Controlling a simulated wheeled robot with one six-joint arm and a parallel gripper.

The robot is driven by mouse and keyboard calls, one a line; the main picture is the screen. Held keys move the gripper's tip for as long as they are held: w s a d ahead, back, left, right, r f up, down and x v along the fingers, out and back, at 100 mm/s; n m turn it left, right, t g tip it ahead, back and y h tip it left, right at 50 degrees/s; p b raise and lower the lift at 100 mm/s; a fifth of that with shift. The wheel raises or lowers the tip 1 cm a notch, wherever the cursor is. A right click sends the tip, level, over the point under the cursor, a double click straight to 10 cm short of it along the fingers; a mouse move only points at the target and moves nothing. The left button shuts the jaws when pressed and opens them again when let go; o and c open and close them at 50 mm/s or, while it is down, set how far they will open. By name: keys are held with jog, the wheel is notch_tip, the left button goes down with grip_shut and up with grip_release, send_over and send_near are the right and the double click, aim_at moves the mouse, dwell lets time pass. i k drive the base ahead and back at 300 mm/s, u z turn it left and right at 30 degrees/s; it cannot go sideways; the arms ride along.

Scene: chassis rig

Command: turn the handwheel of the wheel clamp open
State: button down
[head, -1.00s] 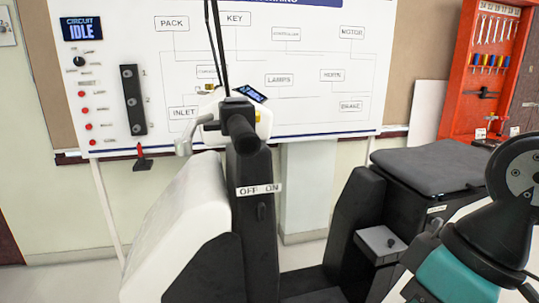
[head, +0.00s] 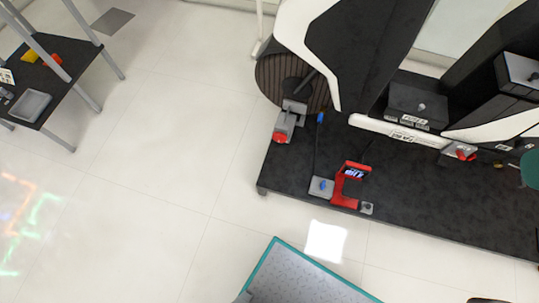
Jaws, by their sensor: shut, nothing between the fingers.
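A grey clamp block (head: 292,112) stands beside the scooter's dark front wheel (head: 277,82) at the left end of the black platform. A small red handwheel (head: 281,136) shows on its near side; how far it is turned cannot be told. A second grey block (head: 458,152) with a red knob (head: 466,154) sits farther right under the scooter body. My gripper is out of the picture; only a teal bit of my arm shows at the right edge, well away from the handwheel.
The black platform (head: 400,200) carries a red stand (head: 350,185) with a small screen and a grey box (head: 321,188) with a blue knob. A dark table (head: 48,80) with a grey tray (head: 30,104) stands upper left. The pale floor (head: 170,160) between them is clear.

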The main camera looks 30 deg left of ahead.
aim_at(281, 137)
jog(key=k, duration=0.65)
jog(key=u, duration=0.75)
jog(key=i, duration=0.7)
jog(key=z, duration=2.35)
jog(key=k, duration=0.8)
jog(key=u, duration=1.65)
